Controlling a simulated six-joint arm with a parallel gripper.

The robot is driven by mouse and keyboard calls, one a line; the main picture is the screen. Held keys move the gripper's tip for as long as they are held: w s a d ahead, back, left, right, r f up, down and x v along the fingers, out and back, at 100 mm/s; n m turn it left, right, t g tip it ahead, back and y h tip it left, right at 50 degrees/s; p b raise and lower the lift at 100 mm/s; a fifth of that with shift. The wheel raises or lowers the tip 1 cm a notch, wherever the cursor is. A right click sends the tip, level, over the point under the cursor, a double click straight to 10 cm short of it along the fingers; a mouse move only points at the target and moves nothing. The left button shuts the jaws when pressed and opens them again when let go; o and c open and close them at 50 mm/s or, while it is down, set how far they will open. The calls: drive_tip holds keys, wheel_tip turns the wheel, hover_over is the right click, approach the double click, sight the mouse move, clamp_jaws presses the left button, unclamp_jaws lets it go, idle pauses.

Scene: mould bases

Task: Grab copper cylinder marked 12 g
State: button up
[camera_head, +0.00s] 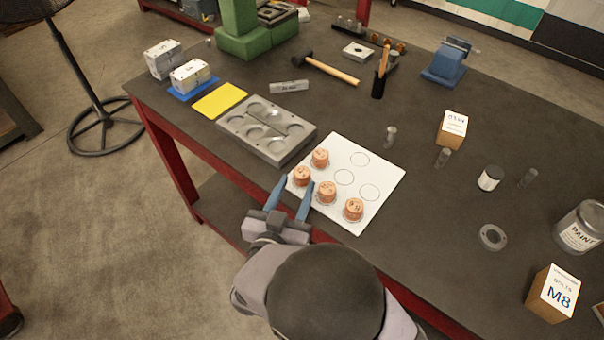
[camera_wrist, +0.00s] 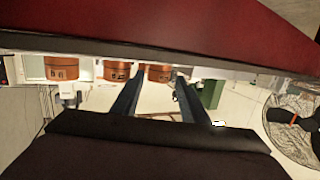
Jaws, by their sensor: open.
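Several copper cylinders stand upright on a white sheet with drawn circles (camera_head: 375,210) near the table's front edge. In the head view they are a back one (camera_head: 320,158), a left one (camera_head: 302,176), a middle one (camera_head: 327,192) and a right one (camera_head: 354,209). Their top marks are too small to read surely, so I cannot tell which is 12 g. My gripper (camera_head: 294,192) is open and empty at the table's front edge, its fingers around no cylinder. The wrist view shows its spread fingers (camera_wrist: 157,97) and copper cylinders (camera_wrist: 62,69) beyond, partly cut off by the table edge.
A grey mould plate (camera_head: 268,146) lies left of the sheet. Clear cylinders, a ring (camera_head: 492,237) and boxes stand right. The red table edge (camera_wrist: 160,25) is close.

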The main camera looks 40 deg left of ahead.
sight(299, 180)
drive_tip(key=shift+p+x, duration=0.9)
drive_tip(key=shift+x, duration=1.7)
clamp_jaws()
drive_tip(key=shift+r, duration=0.1)
